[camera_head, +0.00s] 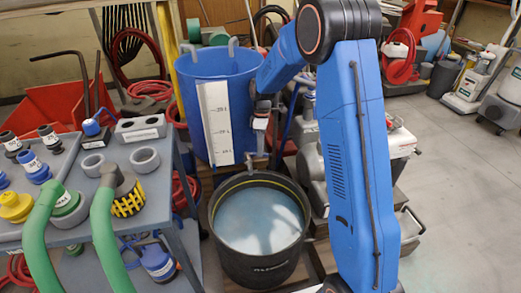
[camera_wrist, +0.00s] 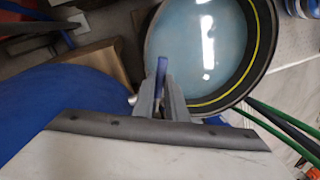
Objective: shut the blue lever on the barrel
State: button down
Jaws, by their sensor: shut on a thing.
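The blue barrel (camera_head: 185,105) stands behind a dark tub and carries a white level scale on its front. It also shows in the wrist view (camera_wrist: 50,105). The blue lever (camera_wrist: 161,68) is a narrow upright piece between my fingertips in the wrist view. My gripper (camera_wrist: 160,92) is shut on it. In the head view my gripper (camera_head: 261,112) is at the barrel's right front, above the tap (camera_head: 256,162). The lever is hidden there by my gripper and arm. Part of the tap is hidden in the wrist view.
The dark tub (camera_head: 249,268) holds cloudy bluish water under the tap. A grey bench (camera_head: 151,196) with green hoses (camera_head: 103,232) and several fittings stands at the left. Machines and a grey bin crowd the right behind my arm. Open floor (camera_head: 455,190) lies at the far right.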

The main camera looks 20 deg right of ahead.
dwell(0.3)
jog(key=c, duration=1.8)
grip_release()
jog(key=shift+o, duration=0.2)
jog(key=shift+r, duration=0.1)
jog(key=w+d+r, duration=0.1)
jog(key=w+r, duration=0.2)
jog(key=r, duration=1.4)
jog(key=shift+d, duration=0.15)
jog(key=shift+w, duration=0.1)
